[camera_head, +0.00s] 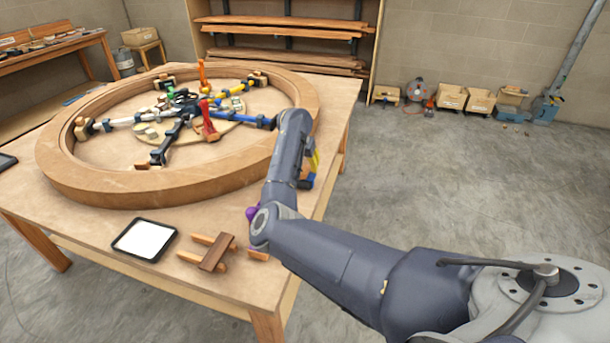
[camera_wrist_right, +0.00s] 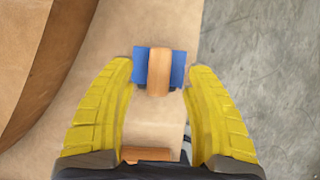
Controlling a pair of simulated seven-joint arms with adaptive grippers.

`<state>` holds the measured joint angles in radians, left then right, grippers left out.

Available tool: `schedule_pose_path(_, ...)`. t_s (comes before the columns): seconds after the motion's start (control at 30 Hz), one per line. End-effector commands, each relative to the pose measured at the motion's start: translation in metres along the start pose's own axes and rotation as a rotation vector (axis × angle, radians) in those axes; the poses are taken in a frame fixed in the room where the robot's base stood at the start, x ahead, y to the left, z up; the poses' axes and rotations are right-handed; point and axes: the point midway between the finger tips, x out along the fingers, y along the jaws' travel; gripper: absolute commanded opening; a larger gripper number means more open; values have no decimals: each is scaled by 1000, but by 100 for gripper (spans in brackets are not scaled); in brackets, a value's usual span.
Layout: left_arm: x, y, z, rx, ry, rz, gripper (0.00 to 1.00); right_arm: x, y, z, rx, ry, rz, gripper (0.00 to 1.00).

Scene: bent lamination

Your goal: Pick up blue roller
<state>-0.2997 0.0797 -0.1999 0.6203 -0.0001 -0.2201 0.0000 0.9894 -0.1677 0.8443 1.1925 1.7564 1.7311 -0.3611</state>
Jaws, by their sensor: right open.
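The blue roller (camera_wrist_right: 178,68) lies on the table in the right wrist view, blue on both sides of a wooden piece that crosses its middle. A bit of blue, probably the roller (camera_head: 306,183), shows beside my right arm in the head view. My right gripper (camera_wrist_right: 160,72) is open, its two yellow fingers apart with the roller between their tips. I cannot tell whether a finger touches it. In the head view the right arm hides most of the gripper. My left gripper is not in view.
A large wooden ring (camera_head: 110,190) with a multi-arm clamp inside fills much of the table (camera_head: 85,225). A white-screened tablet (camera_head: 145,240) and a wooden piece (camera_head: 216,252) lie at the front. A purple object (camera_head: 252,212) is partly hidden by my arm. The table's edge is close.

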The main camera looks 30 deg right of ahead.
Motion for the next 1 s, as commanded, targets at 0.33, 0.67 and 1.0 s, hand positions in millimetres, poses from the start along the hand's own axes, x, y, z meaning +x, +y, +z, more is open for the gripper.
schedule_pose_path(0.33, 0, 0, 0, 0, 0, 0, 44, 30, 0, 0, -1, -1, 0, 53)
schedule_pose_path(0.67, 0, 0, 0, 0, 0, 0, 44, 31, 0, 0, 0, -1, 0, 48)
schedule_pose_path(1.0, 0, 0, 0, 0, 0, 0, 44, 31, 0, 0, 0, -1, 0, 8)
